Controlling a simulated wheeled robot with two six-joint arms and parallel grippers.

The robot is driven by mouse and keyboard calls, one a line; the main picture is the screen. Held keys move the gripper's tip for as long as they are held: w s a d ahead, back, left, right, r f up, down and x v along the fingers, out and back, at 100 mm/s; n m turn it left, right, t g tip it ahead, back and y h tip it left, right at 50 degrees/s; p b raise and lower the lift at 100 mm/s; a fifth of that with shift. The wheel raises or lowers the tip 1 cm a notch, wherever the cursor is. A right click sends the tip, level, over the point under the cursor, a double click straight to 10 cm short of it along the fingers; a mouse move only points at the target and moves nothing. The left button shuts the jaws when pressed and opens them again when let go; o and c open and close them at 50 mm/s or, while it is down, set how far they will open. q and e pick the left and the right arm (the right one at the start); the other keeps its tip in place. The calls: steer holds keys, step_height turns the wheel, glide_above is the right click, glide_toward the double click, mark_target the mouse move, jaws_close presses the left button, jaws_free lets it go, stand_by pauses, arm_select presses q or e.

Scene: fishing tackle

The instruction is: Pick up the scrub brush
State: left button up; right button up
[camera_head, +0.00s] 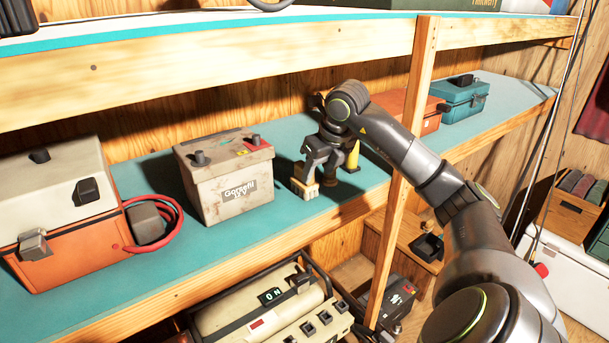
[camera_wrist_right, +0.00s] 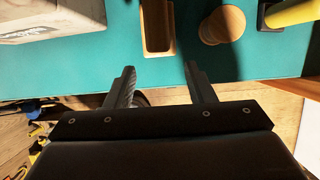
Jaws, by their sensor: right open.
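What appears to be the scrub brush is a small pale wooden block (camera_head: 304,188) on the teal shelf, right of the grey battery. In the right wrist view a wooden piece with a dark middle (camera_wrist_right: 157,45), likely the same brush, lies just beyond the fingertips. My right gripper (camera_head: 318,172) is over the shelf by the block and partly covers it. In the wrist view its two fingers (camera_wrist_right: 160,72) are apart with nothing between them. I cannot tell the exact height gap. My left gripper is not in view.
A grey battery (camera_head: 232,188) stands left of the brush. A round wooden piece (camera_wrist_right: 222,25) and a yellow cylinder (camera_head: 352,157) are close on the right. A wooden post (camera_head: 408,150) rises beside my right arm. The upper shelf (camera_head: 200,62) is above.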

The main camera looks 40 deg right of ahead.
steer(key=w+p, duration=0.1)
steer(key=w, duration=0.1)
steer(key=shift+w+d+r+p, duration=0.15)
steer(key=shift+w+r+p, duration=0.05)
steer(key=shift+w+p, duration=0.15)
steer(key=shift+w+d+f+p, duration=0.1)
steer(key=shift+w+f+p, duration=0.1)
steer(key=shift+w+p, duration=0.75)
steer(key=x, duration=0.3)
steer(key=shift+w, duration=0.15)
steer(key=shift+c, duration=0.4)
jaws_close()
